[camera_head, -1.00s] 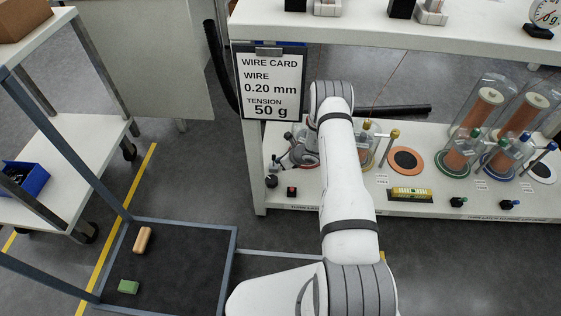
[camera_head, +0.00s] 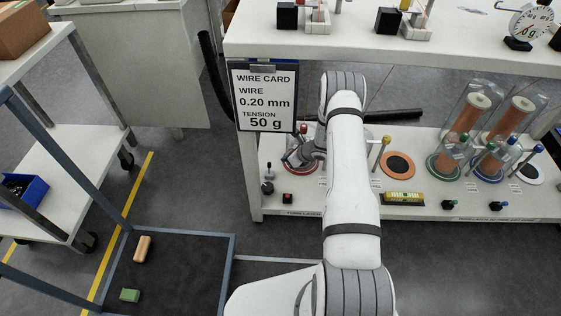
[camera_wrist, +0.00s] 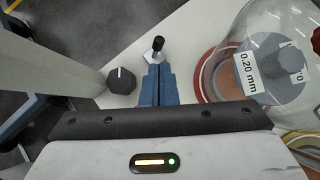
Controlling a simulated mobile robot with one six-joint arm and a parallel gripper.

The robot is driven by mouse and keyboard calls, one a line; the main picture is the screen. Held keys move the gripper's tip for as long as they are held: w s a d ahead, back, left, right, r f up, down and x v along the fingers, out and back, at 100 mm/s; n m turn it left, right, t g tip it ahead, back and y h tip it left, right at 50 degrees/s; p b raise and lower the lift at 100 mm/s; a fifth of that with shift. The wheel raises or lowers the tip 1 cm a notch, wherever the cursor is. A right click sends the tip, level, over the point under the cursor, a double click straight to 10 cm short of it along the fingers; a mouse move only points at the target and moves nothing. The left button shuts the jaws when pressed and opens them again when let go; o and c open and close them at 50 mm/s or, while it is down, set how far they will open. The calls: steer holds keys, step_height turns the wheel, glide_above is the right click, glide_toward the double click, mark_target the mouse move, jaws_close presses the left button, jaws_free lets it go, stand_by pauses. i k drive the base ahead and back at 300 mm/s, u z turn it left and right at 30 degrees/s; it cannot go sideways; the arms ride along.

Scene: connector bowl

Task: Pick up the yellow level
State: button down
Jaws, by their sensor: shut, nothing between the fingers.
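The yellow level (camera_head: 404,199) lies flat along the front edge of the lower white shelf, right of my arm, in the head view. It is a short bar with a greenish vial in its middle. My gripper (camera_head: 287,160) is left of it, over the shelf's left end, well apart from the level. In the wrist view my gripper (camera_wrist: 157,72) has its blue-grey fingers together, with nothing held. A small black-topped lever (camera_wrist: 157,44) stands just beyond the fingertips; I cannot tell whether they touch it. The level does not show in the wrist view.
A black knob (camera_wrist: 121,79) and a clear-covered spool (camera_wrist: 268,72) flank the fingers. An orange-ringed disc (camera_head: 398,164) and a yellow-topped post (camera_head: 382,152) are behind the level. Clear spool cylinders (camera_head: 462,130) stand at right. The wire card (camera_head: 265,97) hangs from the upper shelf (camera_head: 400,52).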

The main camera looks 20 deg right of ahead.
mark_target(388, 195)
steer(key=k, duration=1)
